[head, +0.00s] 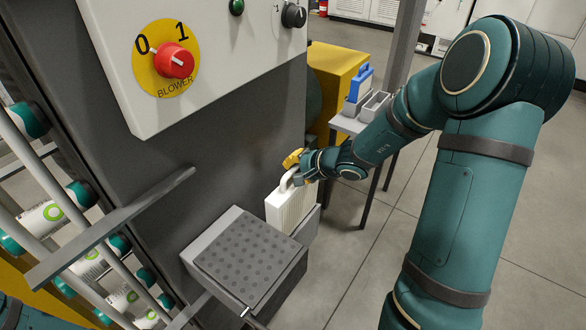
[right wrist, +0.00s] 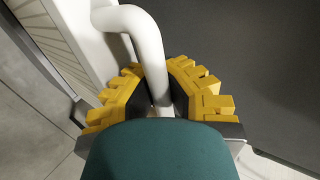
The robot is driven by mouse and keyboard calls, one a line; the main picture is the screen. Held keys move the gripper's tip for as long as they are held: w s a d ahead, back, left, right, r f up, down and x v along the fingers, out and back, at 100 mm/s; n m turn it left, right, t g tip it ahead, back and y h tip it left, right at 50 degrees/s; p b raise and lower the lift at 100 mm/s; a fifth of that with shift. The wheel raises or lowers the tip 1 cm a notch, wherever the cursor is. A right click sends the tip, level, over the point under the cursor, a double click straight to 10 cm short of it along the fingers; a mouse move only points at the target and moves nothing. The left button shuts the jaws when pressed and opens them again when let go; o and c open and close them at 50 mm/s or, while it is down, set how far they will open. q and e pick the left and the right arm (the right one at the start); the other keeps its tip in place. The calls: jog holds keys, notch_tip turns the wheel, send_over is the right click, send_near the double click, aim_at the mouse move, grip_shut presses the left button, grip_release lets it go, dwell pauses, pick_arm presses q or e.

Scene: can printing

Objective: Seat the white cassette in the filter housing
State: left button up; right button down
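The white cassette (head: 288,212) is a ribbed, upright panel with a looped white handle on top. It stands at the far side of a grey box with a perforated dark lid (head: 252,258), which looks like the filter housing. A grey wall (head: 309,228) shows at the cassette's right. Its lower edge is hidden, so I cannot tell how deep it sits. My right gripper (head: 293,160) has its yellow fingers around the handle; in the right wrist view the fingers (right wrist: 160,95) close on the white handle (right wrist: 147,40) from both sides. My left gripper is out of view.
A blue cassette (head: 358,84) stands in a grey holder on a small table (head: 350,124) behind my right arm. A blower switch panel (head: 205,50) overhangs the dark machine wall. A metal bar (head: 115,225) and cans on rails are at left. The floor at right is open.

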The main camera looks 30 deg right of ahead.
jog(key=shift+w+a+r+g, duration=0.1)
jog(key=shift+w+a+g, duration=0.05)
jog(key=shift+w+g, duration=0.15)
dwell(1.4)
jog(key=shift+w, duration=0.1)
dwell(0.9)
